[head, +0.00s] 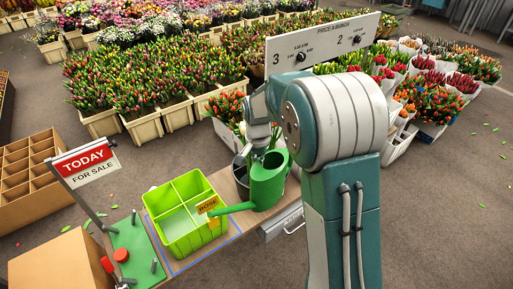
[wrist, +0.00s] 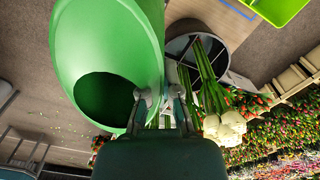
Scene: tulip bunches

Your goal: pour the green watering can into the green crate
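The green watering can (head: 268,184) is in front of my arm in the head view, roughly upright. Its spout points left, and the spout's end overlaps the right part of the green crate (head: 166,240). My gripper (wrist: 162,98) is closed at the can's edge; the exact contact is partly hidden. The crate's corner (wrist: 280,8) shows at top right.
A dark bucket (wrist: 183,45) with white flowers (wrist: 225,126) is close beside the can. A TODAY sign (head: 86,162) and a green board (head: 135,250) stand left of the crate. A cardboard box (head: 60,264) is at front left. Tulip crates fill the back.

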